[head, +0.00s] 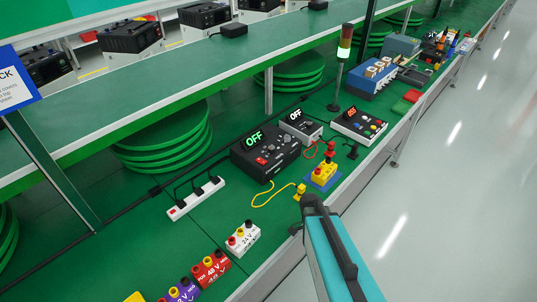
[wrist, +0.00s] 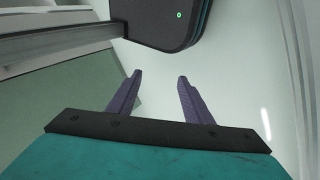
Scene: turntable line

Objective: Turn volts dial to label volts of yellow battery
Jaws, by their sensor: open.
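A black unit (head: 266,147) with a green OFF display and knobs on its front panel stands on the green bench. Its volts dial is too small to tell from the other knobs. A yellow battery (head: 324,173) sits on a blue base to its right, with a red clamp at its top; its label is unreadable here. Another yellow block (head: 135,297) is cut off at the bottom edge. In the wrist view my gripper (wrist: 157,84) is open and empty, over pale floor beside the bench. In the head view my teal arm hides its fingers.
White 24 V (head: 243,239), red 48 V (head: 210,270) and purple (head: 182,291) batteries stand along the front. A yellow cable (head: 272,194), a power strip (head: 195,198), a smaller OFF unit (head: 299,124) and a signal tower (head: 341,65) are nearby. A shelf overhangs the back.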

